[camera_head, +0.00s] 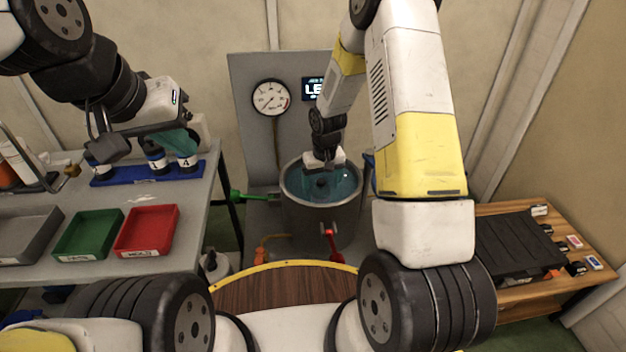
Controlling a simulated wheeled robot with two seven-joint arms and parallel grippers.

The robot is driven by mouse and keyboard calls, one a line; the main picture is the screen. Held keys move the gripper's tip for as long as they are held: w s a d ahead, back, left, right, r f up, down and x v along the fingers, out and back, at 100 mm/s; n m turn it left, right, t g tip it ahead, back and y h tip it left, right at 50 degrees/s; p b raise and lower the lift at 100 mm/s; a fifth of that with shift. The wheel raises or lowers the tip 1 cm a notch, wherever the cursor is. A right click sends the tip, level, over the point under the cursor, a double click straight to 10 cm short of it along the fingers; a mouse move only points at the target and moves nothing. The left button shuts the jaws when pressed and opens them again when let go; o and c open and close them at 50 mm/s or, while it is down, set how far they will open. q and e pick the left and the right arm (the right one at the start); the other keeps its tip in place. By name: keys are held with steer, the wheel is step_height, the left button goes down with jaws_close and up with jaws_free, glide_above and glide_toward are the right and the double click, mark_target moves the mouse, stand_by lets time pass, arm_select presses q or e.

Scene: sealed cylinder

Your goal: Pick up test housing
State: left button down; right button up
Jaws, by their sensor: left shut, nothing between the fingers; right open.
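A round metal tank (294,213) of blue-green water (346,188) stands in the middle. A small dark shape (321,184) shows in the water just below my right gripper (323,170). It may be the test housing, but it is too small to tell. My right gripper reaches down into the tank from above and is open. Its fingertips are hard to make out against the dark shape, so I cannot tell whether they touch it. My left gripper (110,148) is shut and empty above the left table, near the bottles.
A pressure gauge (270,98) and a display (312,88) are on the panel behind the tank. Green (236,195) and red (331,243) valve handles stick out beside it. Green (88,236) and red (147,231) bins and a blue bottle rack (125,178) crowd the left table.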

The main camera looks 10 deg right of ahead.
steer(key=f, duration=0.4)
steer(key=shift+w+a+f, duration=0.15)
steer(key=shift+w+f, duration=0.05)
steer(key=shift+f, duration=0.15)
jaws_close()
